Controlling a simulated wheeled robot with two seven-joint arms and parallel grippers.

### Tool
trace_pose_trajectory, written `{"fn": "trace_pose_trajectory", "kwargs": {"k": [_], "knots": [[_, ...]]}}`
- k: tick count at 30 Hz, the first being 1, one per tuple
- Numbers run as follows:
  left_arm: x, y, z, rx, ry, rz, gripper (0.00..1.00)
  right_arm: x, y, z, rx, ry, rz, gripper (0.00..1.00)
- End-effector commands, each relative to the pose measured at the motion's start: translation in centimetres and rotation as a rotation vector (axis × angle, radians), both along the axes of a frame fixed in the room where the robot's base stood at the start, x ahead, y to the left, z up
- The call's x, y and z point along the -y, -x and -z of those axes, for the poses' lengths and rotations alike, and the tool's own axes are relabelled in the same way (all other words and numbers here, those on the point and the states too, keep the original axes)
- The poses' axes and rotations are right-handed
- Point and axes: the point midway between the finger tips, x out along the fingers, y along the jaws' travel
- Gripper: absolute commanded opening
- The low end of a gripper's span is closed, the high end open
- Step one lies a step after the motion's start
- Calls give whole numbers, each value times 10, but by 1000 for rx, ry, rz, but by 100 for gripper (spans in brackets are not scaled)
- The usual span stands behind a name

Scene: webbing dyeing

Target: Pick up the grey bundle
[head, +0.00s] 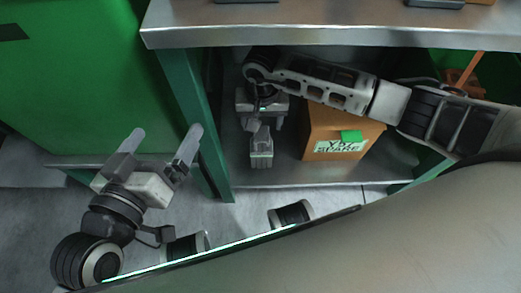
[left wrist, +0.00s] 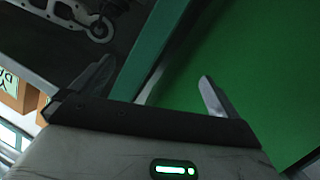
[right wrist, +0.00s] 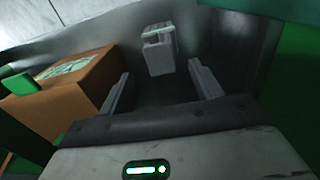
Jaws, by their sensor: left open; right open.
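The grey bundle (head: 261,158) is a small block on the lower shelf under the metal bench. In the right wrist view the grey bundle (right wrist: 158,55) has a paler top and stands ahead of the fingertips, roughly between their lines. My right gripper (head: 260,122) reaches in under the bench top and is open. In its own wrist view the right gripper (right wrist: 158,84) has nothing between its fingers. My left gripper (head: 166,135) is open and empty, outside the bench by its green leg, away from the bundle.
A cardboard box (head: 335,133) with a lettered label and green tag stands right of the bundle in the head view. The bench top (head: 330,28) overhangs my right arm. A green leg (head: 195,120) stands between my grippers. A green panel (head: 75,80) is at left.

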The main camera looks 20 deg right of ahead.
Motion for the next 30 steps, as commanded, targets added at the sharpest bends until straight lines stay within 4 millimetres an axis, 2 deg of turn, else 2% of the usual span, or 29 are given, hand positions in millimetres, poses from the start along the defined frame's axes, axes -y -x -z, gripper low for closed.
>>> {"fn": "trace_pose_trajectory", "kwargs": {"k": [5,12,15,24,25,30], "knots": [[1,0,-1,5,26,1,100,-1,0,14,2,-2,0,65],[5,-1,-1,13,100,7,100,-1,1,54,-2,-2,1,65],[6,-1,-2,15,126,10,100,-1,0,65,0,-2,1,65],[7,-2,-11,29,148,13,100,0,0,69,2,0,0,65],[7,-2,-12,30,148,12,100,0,-1,68,2,0,0,62],[7,-2,-12,31,148,12,100,0,0,68,2,0,0,14]]}}
